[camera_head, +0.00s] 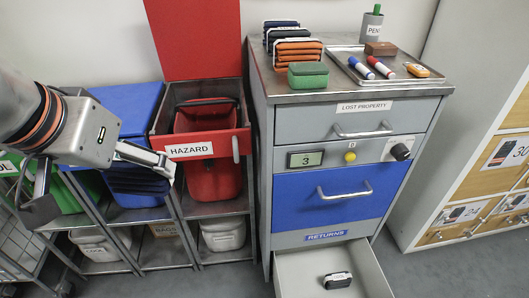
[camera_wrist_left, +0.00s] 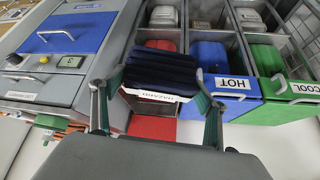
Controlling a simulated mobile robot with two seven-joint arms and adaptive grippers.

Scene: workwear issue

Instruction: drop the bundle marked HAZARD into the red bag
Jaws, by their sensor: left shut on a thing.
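A dark navy folded bundle (camera_head: 136,178) is held in my left gripper (camera_head: 158,165). In the left wrist view the bundle (camera_wrist_left: 162,68) sits between both fingers, with a white strip along its edge that appears to read HAZARD upside down. The red bag (camera_head: 204,118) hangs in an open frame with a red HAZARD-labelled front, its red lid raised behind. My left gripper and the bundle are left of the red bag, in front of the blue bin. In the left wrist view, the bundle hides much of the red bag. My right gripper is not in view.
Left of the red bag stand a blue bin (camera_head: 126,108) and a green bin (camera_head: 67,197). Right of it is a grey cabinet (camera_head: 262,150) with stacked bundles and a tray (camera_head: 345,57) on top. Its bottom drawer (camera_head: 300,283) is open and holds a small dark item.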

